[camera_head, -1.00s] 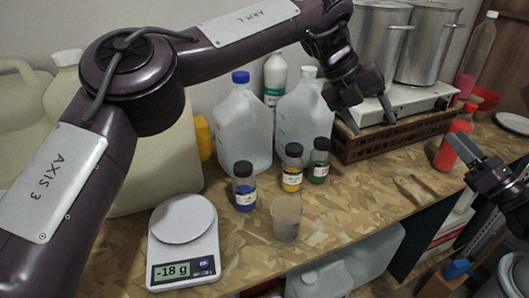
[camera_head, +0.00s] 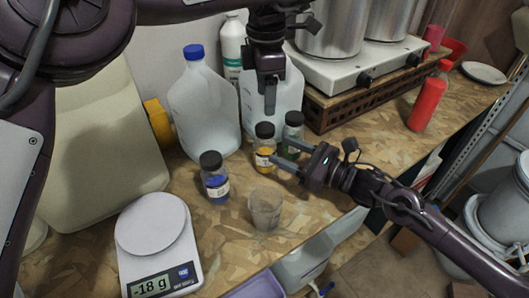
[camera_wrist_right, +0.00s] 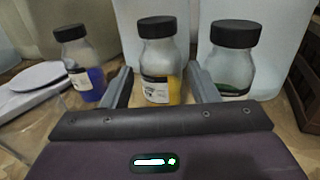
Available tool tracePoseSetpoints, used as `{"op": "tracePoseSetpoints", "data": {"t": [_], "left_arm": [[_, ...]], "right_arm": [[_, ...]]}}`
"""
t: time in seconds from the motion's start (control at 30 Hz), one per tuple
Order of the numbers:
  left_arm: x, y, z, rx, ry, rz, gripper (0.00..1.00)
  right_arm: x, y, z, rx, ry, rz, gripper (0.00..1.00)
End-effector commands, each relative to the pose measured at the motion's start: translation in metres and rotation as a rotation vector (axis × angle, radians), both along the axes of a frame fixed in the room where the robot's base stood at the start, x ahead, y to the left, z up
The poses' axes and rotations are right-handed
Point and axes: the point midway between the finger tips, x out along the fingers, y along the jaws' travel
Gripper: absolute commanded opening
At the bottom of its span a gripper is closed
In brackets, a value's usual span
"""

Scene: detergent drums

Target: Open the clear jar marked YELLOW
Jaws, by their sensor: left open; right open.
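The jar with yellow contents (camera_head: 264,160) stands upright on the bench, its black lid (camera_head: 264,130) on. In the right wrist view this clear jar (camera_wrist_right: 160,88) stands between the two fingers of my right gripper (camera_wrist_right: 159,80), with gaps on both sides; its label is too small to read. My right gripper (camera_head: 269,149) is open and comes in low from the right, its fingers around the jar's body. My left gripper (camera_head: 269,100) is open, pointing down above the lid and apart from it; one finger hides the other.
A blue-content jar (camera_head: 215,185) stands at left and a green-content jar (camera_head: 292,140) close at right. A clear cup (camera_head: 265,208) stands in front. A scale (camera_head: 155,225) reads -18 g. Large jugs (camera_head: 200,110) stand behind. A hotplate with pots (camera_head: 350,70) is at back right.

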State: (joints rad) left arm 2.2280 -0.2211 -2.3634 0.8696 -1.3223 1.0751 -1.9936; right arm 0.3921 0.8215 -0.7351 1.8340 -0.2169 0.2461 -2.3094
Motion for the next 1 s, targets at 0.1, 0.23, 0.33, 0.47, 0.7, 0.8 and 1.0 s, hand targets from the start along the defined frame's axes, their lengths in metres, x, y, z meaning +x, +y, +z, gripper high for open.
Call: {"op": "tracePoseSetpoints", "data": {"t": [0.1,0.23,0.33,0.47,0.7,0.8,1.0], "left_arm": [[0.000,0.000,0.000,-0.001,0.000,0.001,0.59],[0.000,0.000,0.000,-0.001,0.000,0.001,0.59],[0.000,0.000,0.000,-0.001,0.000,0.001,0.59],[0.000,0.000,0.000,-0.001,0.000,0.001,0.59],[0.000,0.000,0.000,-0.001,0.000,0.001,0.59],[0.000,0.000,0.000,-0.001,0.000,0.002,0.59],[0.000,0.000,0.000,-0.001,0.000,0.004,0.59]], "right_arm": [[0.009,0.014,0.001,0.004,0.000,0.001,0.54],[0.015,0.023,0.001,0.002,-0.001,0.000,0.54],[0.016,0.026,0.000,0.000,0.000,0.000,0.54],[0.016,0.026,0.000,0.000,0.001,0.000,0.54],[0.016,0.026,0.000,0.001,0.001,0.000,0.37],[0.016,0.026,0.000,0.001,0.001,0.000,0.24],[0.016,0.026,0.000,0.001,0.001,0.000,0.00]]}}
